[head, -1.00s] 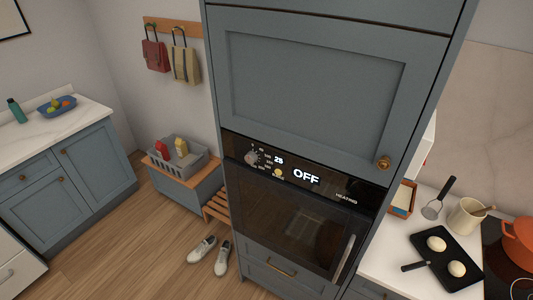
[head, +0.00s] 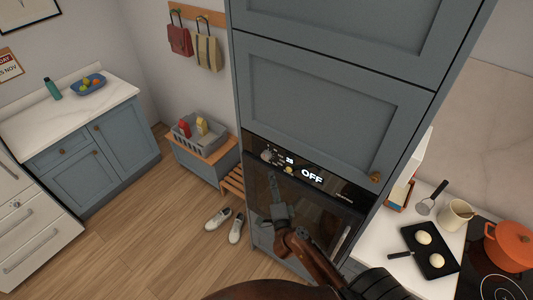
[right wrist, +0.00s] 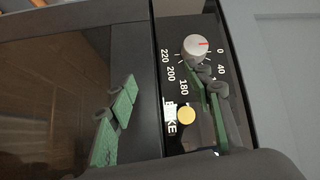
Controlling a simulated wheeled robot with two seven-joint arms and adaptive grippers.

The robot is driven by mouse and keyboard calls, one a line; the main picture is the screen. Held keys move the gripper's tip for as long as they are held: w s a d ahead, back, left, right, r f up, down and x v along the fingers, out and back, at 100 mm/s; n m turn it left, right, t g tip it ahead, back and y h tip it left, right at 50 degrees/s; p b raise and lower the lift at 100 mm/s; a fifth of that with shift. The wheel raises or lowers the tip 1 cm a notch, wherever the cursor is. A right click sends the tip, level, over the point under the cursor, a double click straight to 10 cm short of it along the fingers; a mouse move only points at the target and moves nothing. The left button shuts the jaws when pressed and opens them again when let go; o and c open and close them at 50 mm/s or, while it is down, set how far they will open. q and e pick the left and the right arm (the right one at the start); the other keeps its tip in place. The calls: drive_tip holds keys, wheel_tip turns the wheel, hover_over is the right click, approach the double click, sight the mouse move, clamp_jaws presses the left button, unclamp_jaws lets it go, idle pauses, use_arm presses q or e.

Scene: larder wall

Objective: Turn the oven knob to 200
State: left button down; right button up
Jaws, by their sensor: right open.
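The oven (head: 318,205) is built into a tall blue-grey cabinet. Its black panel shows OFF in the head view. The silver oven knob (head: 267,155) is at the panel's left. My right gripper (head: 273,182) is in front of the oven, just below the knob. In the right wrist view the gripper (right wrist: 160,90) is open, with green-padded fingers apart; one finger is close to the knob, contact unclear. My left gripper is not in view.
A yellow round button (right wrist: 186,116) sits beside the knob scale. The oven handle (head: 340,243) is at the door's right. A worktop at right holds a tray with eggs (head: 430,250) and an orange pot (head: 508,246). Shoes (head: 226,224) lie on the floor at left.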

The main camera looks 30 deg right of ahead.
drive_tip(key=m+p, duration=0.1)
drive_tip(key=m, duration=0.1)
approach(267, 159)
drive_tip(key=w, duration=0.2)
drive_tip(key=shift+g, duration=0.3)
drive_tip(key=x, duration=0.2)
drive_tip(key=p+x, duration=0.1)
drive_tip(key=x, duration=0.2)
drive_tip(key=p+x, duration=0.1)
drive_tip(key=x, duration=0.1)
drive_tip(key=shift+w+d+r, duration=0.1)
drive_tip(key=shift+d+r, duration=0.15)
drive_tip(key=shift+d, duration=0.1)
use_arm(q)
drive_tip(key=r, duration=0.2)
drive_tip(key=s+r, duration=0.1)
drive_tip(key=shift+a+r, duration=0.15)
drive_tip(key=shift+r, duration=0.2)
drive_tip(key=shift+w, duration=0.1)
use_arm(e)
drive_tip(key=shift+c, duration=0.7)
